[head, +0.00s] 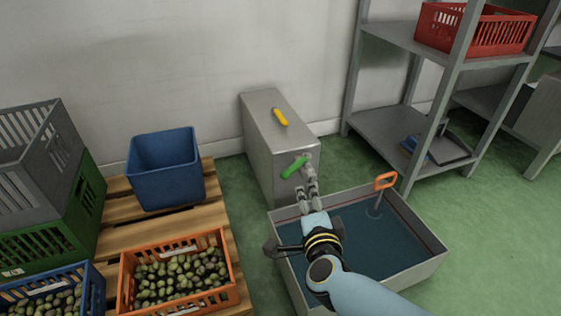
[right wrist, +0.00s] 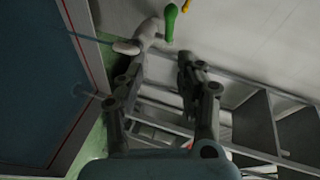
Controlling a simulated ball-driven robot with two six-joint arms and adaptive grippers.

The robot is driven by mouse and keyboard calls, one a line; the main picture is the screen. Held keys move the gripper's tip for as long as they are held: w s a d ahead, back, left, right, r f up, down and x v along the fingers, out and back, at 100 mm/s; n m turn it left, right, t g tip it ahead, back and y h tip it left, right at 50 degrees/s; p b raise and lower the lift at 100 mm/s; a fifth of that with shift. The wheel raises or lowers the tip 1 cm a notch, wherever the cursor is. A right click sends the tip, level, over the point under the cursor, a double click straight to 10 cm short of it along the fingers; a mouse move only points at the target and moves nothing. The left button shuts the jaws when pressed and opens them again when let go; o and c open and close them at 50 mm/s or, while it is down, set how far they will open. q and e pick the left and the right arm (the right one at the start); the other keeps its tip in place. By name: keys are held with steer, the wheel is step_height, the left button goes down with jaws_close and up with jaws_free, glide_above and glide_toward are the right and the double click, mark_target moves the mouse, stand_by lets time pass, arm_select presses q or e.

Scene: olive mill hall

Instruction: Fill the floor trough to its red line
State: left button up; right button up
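The floor trough (head: 432,262) is a grey open box holding dark blue water (head: 362,228). A red line (head: 415,225) runs along its inner wall, above the water; it also shows in the right wrist view (right wrist: 88,60). A grey tap with a green lever (head: 295,167) sticks out of the metal cabinet (head: 262,150). In the right wrist view, a thin bluish streak runs from the tap's spout (right wrist: 128,46) over the trough, seemingly water. My right gripper (head: 308,190) is open and empty, just below the green lever. My left gripper is not in view.
A yellow handle (head: 280,117) sits on the cabinet top. An orange-handled rod (head: 384,181) stands in the trough. Left, a pallet (head: 150,228) carries a blue bin (head: 166,168) and an orange olive crate (head: 233,272). A grey shelf rack (head: 385,128) stands back right. Green floor is free at right.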

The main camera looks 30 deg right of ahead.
mark_target(292, 167)
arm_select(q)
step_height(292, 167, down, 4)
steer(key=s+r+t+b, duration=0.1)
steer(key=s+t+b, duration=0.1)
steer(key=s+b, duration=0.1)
arm_select(e)
steer(key=shift+t, duration=0.3)
steer(key=x, duration=0.4)
steer(key=a+b+x, duration=0.1)
steer(key=x, duration=0.4)
steer(key=w+a+x, duration=0.1)
steer(key=x, duration=0.3)
steer(key=shift+w+d+r+b, duration=0.1)
steer(key=shift+w+r+b, duration=0.15)
steer(key=shift+b, duration=0.1)
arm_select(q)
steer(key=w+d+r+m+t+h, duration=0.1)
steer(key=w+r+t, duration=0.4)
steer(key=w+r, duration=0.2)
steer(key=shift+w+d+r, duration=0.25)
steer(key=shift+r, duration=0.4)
arm_select(e)
steer(key=shift+w, duration=0.15)
jaws_close()
steer(key=shift+f, duration=0.1)
